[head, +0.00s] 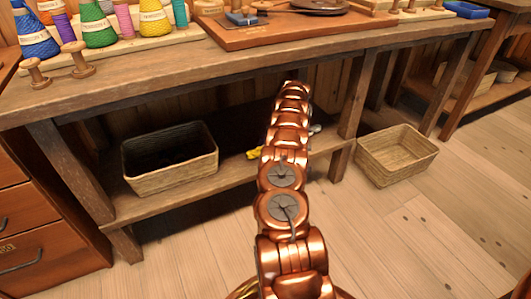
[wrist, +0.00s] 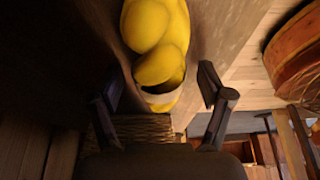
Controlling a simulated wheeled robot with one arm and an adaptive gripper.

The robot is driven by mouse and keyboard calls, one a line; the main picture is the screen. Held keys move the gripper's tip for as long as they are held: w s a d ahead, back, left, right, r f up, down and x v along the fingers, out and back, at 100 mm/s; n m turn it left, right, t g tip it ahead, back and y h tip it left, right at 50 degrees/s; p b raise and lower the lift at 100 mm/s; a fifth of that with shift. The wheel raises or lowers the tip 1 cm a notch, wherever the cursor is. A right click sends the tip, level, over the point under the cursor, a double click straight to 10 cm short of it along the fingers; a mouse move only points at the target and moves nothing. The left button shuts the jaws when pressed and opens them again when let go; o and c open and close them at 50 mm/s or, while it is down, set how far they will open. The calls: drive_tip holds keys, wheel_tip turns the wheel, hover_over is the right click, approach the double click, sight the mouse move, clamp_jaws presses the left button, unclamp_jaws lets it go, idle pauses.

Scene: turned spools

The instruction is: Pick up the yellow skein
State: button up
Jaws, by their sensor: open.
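The yellow skein (wrist: 156,40) fills the top middle of the wrist view, with a pale band around its near end. A small part of the yellow skein (head: 255,153) shows in the head view on the lower shelf (head: 235,175) of the bench, just left of my arm. My gripper (wrist: 161,82) is open, with one finger on each side of the skein's near end. I cannot tell whether either finger touches it. In the head view my copper arm hides most of the gripper and part of the skein.
A dark-lined woven basket (head: 172,184) stands on the lower shelf left of the skein. Another basket (head: 396,160) sits on the floor to the right. The bench top (head: 190,62) is above the shelf, carrying coloured cones and wooden spools. Bench legs stand either side.

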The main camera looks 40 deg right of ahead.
drive_tip(key=shift+r, duration=0.1)
drive_tip(key=c, duration=1.2)
drive_tip(key=shift+r, duration=0.1)
drive_tip(key=shift+c, duration=0.2)
